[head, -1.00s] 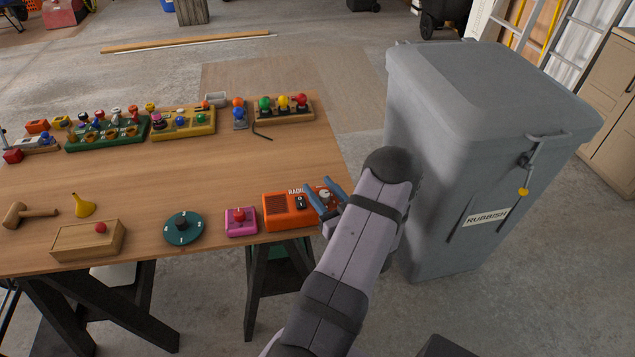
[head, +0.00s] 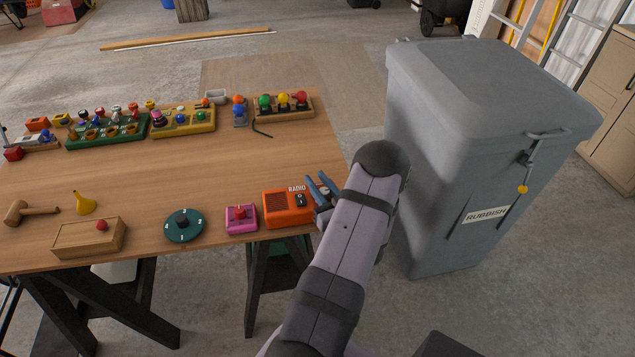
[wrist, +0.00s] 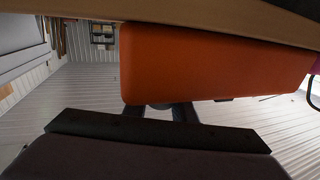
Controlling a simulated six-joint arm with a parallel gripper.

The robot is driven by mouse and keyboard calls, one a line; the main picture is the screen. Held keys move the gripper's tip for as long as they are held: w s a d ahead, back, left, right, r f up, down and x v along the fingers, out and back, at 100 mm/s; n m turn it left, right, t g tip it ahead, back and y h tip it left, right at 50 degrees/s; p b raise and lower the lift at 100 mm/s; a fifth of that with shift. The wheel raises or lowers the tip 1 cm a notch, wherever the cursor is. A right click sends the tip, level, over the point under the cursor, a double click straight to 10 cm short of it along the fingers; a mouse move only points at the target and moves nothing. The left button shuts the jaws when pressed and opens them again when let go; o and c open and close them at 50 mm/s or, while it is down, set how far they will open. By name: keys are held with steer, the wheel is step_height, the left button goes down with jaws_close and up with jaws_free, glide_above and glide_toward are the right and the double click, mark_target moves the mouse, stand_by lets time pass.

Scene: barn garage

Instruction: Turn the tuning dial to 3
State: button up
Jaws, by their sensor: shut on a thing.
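The orange radio (head: 287,210) stands at the table's right front corner, labelled RADIO, with a black control (head: 300,200) on its top right. My gripper (head: 321,189), with blue fingers, is at the radio's right side. In the wrist view the radio (wrist: 210,65) is a large orange block, and my dark fingers (wrist: 171,111) reach its near edge. They are shut on a small dark round part (wrist: 160,105), apparently the tuning dial, mostly hidden by fingers and radio. Its number cannot be read.
A pink box with a red knob (head: 240,212), a teal numbered disc (head: 184,226) and a wooden box (head: 88,238) stand left of the radio. Several toy boards line the table's back. A grey rubbish bin (head: 480,120) stands close to the right.

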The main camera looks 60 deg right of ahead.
mark_target(325, 195)
steer(key=m+g+h, duration=0.1)
steer(key=m+g+h+b, duration=0.1)
steer(key=m+h, duration=0.1)
steer(key=shift+s+d+g, duration=0.15)
steer(key=shift+d+g, duration=0.15)
steer(key=shift+d, duration=0.05)
steer(key=shift+s+d+m+g+h, duration=0.15)
steer(key=shift+s+m+g+h, duration=0.1)
steer(key=shift+m+g+h, duration=0.4)
steer(key=shift+h, duration=0.25)
steer(key=o, duration=1.1)
steer(key=shift+s+a+b, duration=0.3)
steer(key=shift+s+a, duration=0.15)
steer(key=shift+b+v, duration=0.85)
steer(key=shift+v, duration=2.15)
